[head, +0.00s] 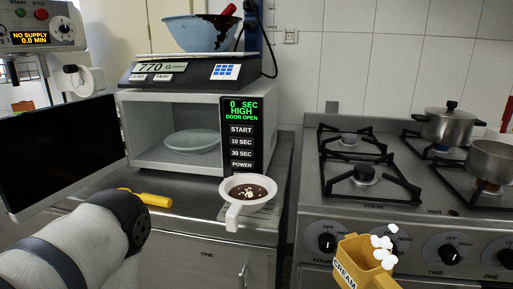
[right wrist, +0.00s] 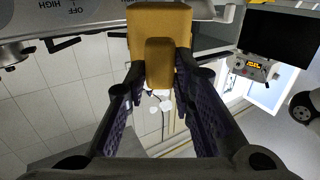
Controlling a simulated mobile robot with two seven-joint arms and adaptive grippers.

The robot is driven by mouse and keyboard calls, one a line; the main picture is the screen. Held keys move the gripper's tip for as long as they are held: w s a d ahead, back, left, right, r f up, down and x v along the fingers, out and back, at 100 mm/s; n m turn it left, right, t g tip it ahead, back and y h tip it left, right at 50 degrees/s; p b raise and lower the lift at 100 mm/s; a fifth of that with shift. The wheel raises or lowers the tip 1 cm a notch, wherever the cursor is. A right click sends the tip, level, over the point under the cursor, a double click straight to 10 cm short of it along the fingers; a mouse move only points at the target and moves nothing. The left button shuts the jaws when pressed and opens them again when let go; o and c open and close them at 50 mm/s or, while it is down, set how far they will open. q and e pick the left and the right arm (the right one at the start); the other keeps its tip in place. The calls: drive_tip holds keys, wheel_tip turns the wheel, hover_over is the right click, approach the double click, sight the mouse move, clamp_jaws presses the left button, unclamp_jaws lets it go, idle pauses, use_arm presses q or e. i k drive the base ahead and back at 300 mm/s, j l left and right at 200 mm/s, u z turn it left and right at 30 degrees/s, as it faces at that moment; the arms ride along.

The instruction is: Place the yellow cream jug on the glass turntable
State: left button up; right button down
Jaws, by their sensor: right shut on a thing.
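The yellow cream jug (head: 353,262), lettered CREAM, is at the bottom right of the head view, tilted, in front of the stove. White blobs (head: 382,246) show at its mouth and just above it. In the right wrist view my right gripper (right wrist: 160,80) is shut on the jug (right wrist: 160,20), its fingers on either side of a yellow part. The glass turntable (head: 192,142) lies inside the open microwave (head: 145,118), with nothing on it. My left arm comes in at the lower left; its gripper is not in view.
A white handled bowl (head: 233,213) of brown food with white bits stands on the counter before the microwave. The open microwave door (head: 60,150) reaches out left. A yellow item (head: 150,199) lies near my left arm. Pots (head: 447,125) stand on the stove at right.

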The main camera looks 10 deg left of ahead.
sight(193, 138)
drive_tip(key=j, duration=1.1)
drive_tip(key=i+j, duration=0.1)
drive_tip(key=j, duration=1)
drive_tip(key=i+j, duration=0.1)
drive_tip(key=j, duration=1)
drive_tip(key=k+u, duration=0.05)
